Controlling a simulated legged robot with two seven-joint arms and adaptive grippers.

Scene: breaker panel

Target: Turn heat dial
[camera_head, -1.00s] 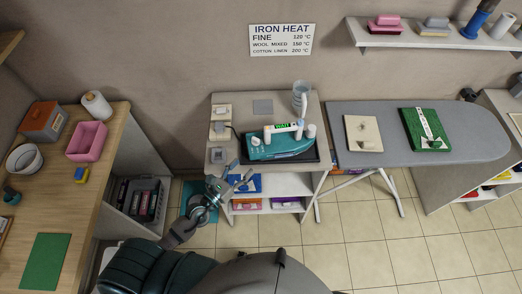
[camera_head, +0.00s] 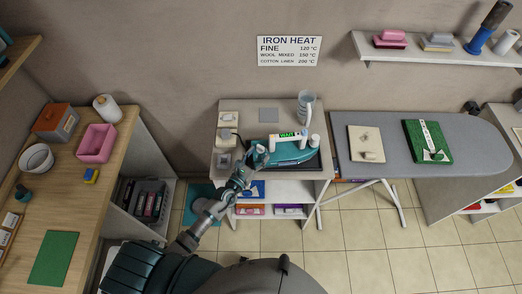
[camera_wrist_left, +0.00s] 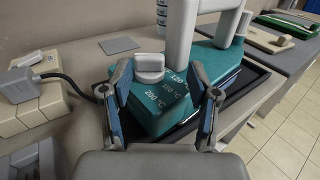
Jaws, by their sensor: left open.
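The teal iron (camera_head: 290,150) rests on a dark tray on the small table, with a green "WAIT" display near its handle. In the left wrist view, the iron (camera_wrist_left: 168,118) shows temperature marks reading 200, 150 and 120 °C on its rear top. The heat dial (camera_wrist_left: 150,66), a light grey round knob with a raised grip bar, sits on the iron by these marks. My left gripper (camera_wrist_left: 162,95) is open, its two fingers on either side of the iron's rear end, in front of the dial. In the head view my left gripper (camera_head: 256,154) covers that end. My right gripper is not in view.
A wall sign (camera_head: 289,50) lists FINE 120, WOOL MIXED 150 and COTTON LINEN 200 °C. A plugged-in cord and socket blocks (camera_wrist_left: 35,90) lie left of the iron. A clear bottle (camera_head: 305,106) stands behind it. The ironing board (camera_head: 465,135) is at the right.

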